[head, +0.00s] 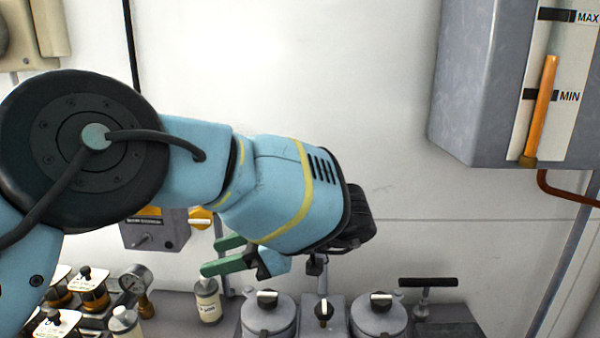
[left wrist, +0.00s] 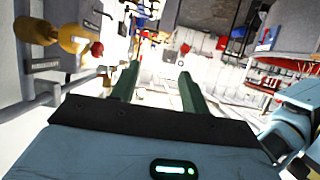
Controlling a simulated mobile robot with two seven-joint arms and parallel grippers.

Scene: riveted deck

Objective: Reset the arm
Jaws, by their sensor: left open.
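My left arm crosses the head view from the left edge to the middle, in pale blue with yellow stripes. My left gripper (head: 205,257) has green fingers that point left, above the bench and just above a small white bottle (head: 207,300). The fingers are apart with nothing between them. The left wrist view shows the same open gripper (left wrist: 158,82), with clear space between its two green fingers. My right gripper is in neither view as far as I can tell.
A grey box with a yellow knob (head: 200,218) is on the wall behind the arm. Grey canisters (head: 268,316) and a black T-handle (head: 428,283) stand on the bench. A grey tank (head: 480,90) with a MAX/MIN gauge hangs upper right. The wall between is bare.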

